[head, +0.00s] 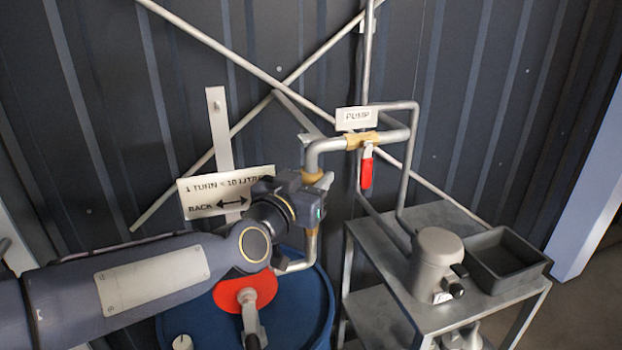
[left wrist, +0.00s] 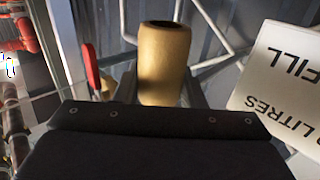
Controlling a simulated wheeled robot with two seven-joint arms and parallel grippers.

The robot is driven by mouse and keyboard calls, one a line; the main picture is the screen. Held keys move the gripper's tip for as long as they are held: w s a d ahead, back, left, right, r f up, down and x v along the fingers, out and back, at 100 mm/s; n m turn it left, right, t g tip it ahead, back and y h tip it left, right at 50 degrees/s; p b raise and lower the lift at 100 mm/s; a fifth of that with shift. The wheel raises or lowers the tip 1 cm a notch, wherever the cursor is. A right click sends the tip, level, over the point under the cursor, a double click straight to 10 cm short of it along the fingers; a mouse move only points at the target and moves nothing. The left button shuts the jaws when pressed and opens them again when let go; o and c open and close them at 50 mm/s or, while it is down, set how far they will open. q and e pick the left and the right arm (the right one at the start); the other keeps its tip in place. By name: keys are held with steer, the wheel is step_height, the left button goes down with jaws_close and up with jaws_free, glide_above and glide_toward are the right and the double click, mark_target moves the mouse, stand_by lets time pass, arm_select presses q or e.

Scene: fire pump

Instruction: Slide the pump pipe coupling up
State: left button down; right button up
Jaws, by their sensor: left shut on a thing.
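The brass pipe coupling (head: 318,179) shows at the lower end of the grey bent pump pipe (head: 318,153) in the head view. My left gripper (head: 315,197) is around it and hides part of it. In the left wrist view the coupling (left wrist: 163,70) is a yellowish cylinder with a dark open end, and the gripper (left wrist: 162,92) is shut on it, one finger on each side. Another brass piece (head: 312,240) shows just below the gripper. My right gripper is in neither view.
A red-handled valve (head: 366,168) hangs right of the gripper, under the PUMP sign (head: 356,118). A white sign (head: 226,193) is close on the left. A blue drum (head: 305,315) stands below. A metal shelf (head: 440,215) with a grey tray (head: 505,258) is at right.

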mark_target(305, 182)
arm_select(q)
steer(key=shift+r, duration=0.3)
steer(key=c, duration=1.1)
jaws_free()
steer(key=shift+c, duration=0.2)
steer(key=shift+o, duration=1.2)
steer(key=shift+f, duration=0.1)
steer(key=v, duration=0.8)
steer(key=shift+f+b, duration=0.1)
steer(key=shift+b, duration=0.2)
steer(key=shift+w, duration=0.1)
